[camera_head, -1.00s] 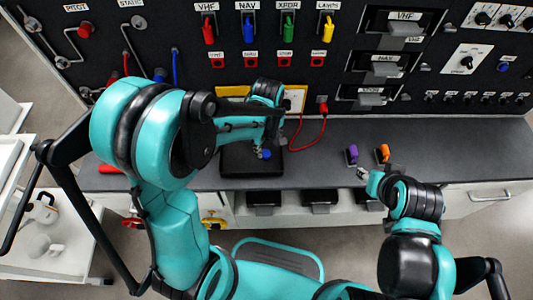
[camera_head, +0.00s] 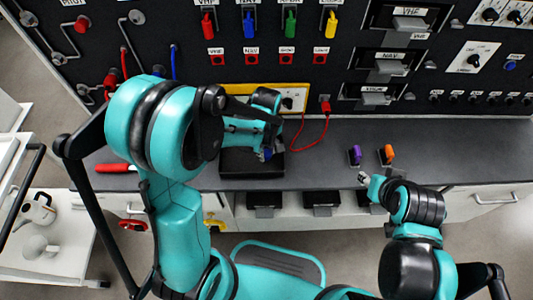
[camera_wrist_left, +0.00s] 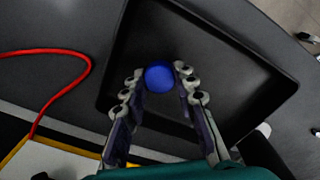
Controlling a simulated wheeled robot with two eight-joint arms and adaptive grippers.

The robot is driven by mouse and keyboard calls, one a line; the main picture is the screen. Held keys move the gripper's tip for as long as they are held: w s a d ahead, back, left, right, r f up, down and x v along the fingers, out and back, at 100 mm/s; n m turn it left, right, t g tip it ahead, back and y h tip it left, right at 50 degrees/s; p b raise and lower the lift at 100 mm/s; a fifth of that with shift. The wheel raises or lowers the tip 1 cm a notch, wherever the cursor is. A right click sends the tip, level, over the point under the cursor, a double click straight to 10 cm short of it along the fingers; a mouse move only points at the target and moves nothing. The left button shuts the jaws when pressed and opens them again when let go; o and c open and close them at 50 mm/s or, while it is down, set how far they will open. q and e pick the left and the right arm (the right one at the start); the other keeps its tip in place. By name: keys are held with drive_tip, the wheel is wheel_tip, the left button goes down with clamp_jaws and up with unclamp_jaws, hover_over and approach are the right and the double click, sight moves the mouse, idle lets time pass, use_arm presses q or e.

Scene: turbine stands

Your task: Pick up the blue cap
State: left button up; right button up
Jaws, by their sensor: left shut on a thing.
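The blue cap (camera_wrist_left: 159,77) is a small round blue piece between the fingertips of my left gripper (camera_wrist_left: 158,82) in the left wrist view. The left gripper is shut on it, with a finger on each side. In the head view the left gripper (camera_head: 267,154) is over the black tray (camera_head: 240,170) on the counter, and only a bit of blue shows by the fingers. The tray fills the middle of the wrist view (camera_wrist_left: 225,60). My right gripper (camera_head: 364,178) is by the counter's front edge, too small to tell open from shut.
A purple piece (camera_head: 355,154) and an orange piece (camera_head: 388,154) stand on the counter (camera_head: 440,165) right of the tray. A red cable (camera_head: 325,128) hangs from the panel beside a yellow-framed meter (camera_head: 290,100). A red-handled tool (camera_head: 115,168) lies at the left.

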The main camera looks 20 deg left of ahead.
sight(267, 153)
use_arm(q)
wheel_tip(267, 153, up, 4)
drive_tip(key=shift+r+p, duration=0.1)
drive_tip(key=shift+p, duration=1.1)
drive_tip(key=s+d+r+p, duration=0.4)
drive_tip(key=s+d+r, duration=0.2)
drive_tip(key=d, duration=0.3)
drive_tip(key=shift+s+d+r, duration=0.15)
drive_tip(key=shift+s+r, duration=0.25)
drive_tip(key=shift+s, duration=0.15)
drive_tip(key=shift+o, duration=1.4)
clamp_jaws()
